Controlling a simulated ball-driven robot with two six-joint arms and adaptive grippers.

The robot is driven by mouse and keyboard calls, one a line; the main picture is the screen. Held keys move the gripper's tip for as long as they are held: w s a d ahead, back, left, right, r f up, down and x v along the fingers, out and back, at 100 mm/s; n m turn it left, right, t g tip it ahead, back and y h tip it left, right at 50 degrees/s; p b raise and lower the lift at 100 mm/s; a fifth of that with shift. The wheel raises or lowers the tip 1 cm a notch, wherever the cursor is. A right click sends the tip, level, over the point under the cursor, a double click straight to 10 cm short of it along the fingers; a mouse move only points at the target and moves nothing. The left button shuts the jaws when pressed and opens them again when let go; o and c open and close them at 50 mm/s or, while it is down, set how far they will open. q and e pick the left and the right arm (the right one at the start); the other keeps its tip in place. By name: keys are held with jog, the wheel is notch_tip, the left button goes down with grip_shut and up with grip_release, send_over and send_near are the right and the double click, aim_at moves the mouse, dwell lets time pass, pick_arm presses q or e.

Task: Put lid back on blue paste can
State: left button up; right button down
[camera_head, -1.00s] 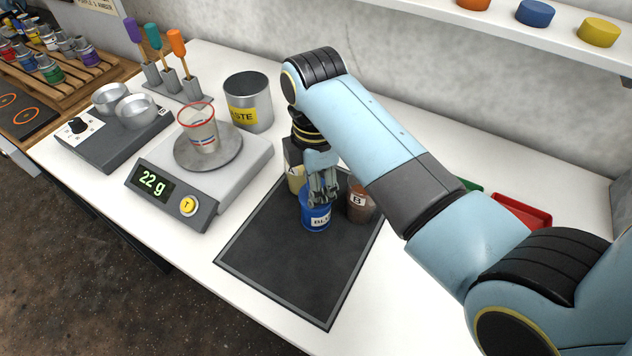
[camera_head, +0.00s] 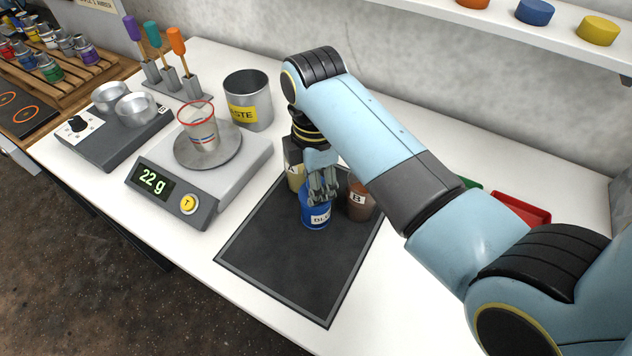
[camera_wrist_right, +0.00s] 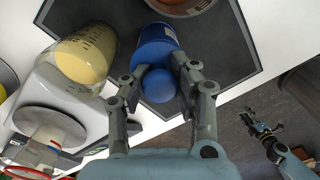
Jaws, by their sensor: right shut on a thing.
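The blue paste can (camera_head: 316,217), with a white label, stands upright at the back of the dark mat. My right gripper (camera_head: 322,196) is directly over it, pointing down, and hides most of its top. In the right wrist view the can (camera_wrist_right: 155,37) lies beyond the fingers. A smaller round blue lid (camera_wrist_right: 158,86) is between the fingers of my right gripper (camera_wrist_right: 158,94), which are shut on it. The lid overlaps the can's end; I cannot tell whether it is seated. My left gripper (camera_wrist_right: 262,129) shows small over the floor in the wrist view; its opening is unclear.
Jar A (camera_head: 296,177) and brown jar B (camera_head: 358,200) stand close beside the can. A scale (camera_head: 230,165) reading 22 g, with a clear cup (camera_head: 198,130), stands left, and a waste bin (camera_head: 248,100) behind. The front of the mat (camera_head: 290,265) is clear.

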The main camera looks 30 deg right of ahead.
jog(key=shift+f, duration=0.15)
dwell(0.8)
jog(key=shift+c, duration=2.4)
grip_release()
jog(key=shift+r, duration=3.55)
